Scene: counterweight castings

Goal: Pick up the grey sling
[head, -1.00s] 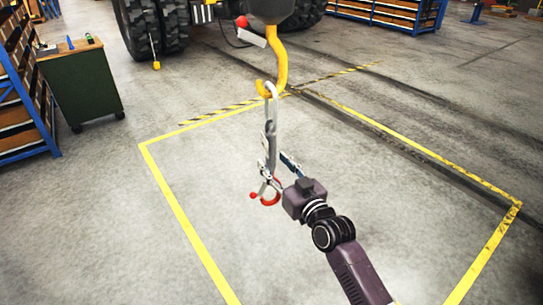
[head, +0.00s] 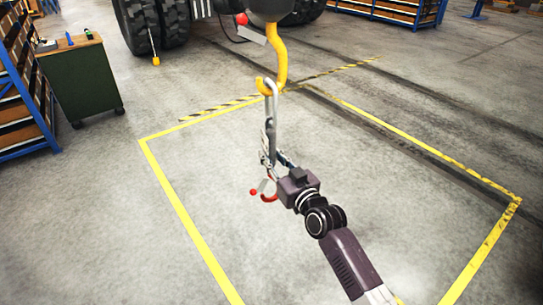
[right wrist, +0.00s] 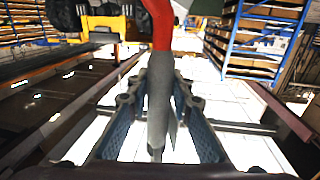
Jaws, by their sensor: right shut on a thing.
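The grey sling (head: 271,108) hangs from the yellow crane hook (head: 280,60) by a long grey link at its top. Its lower end has a red hook and a small red ball (head: 253,192). My right gripper (head: 272,158) is at the lower part of the sling, coming in from the right. In the right wrist view, the two blue-grey fingers (right wrist: 158,135) stand on either side of a grey part of the sling (right wrist: 159,85), with a red part above it. The gripper is shut on the sling. My left gripper is not in view.
Yellow floor lines (head: 190,215) mark a bare concrete area under the hook. A green cabinet (head: 82,80) and a blue rack (head: 22,110) stand at the left. Large black tyres (head: 150,22) are at the back. The floor around the sling is clear.

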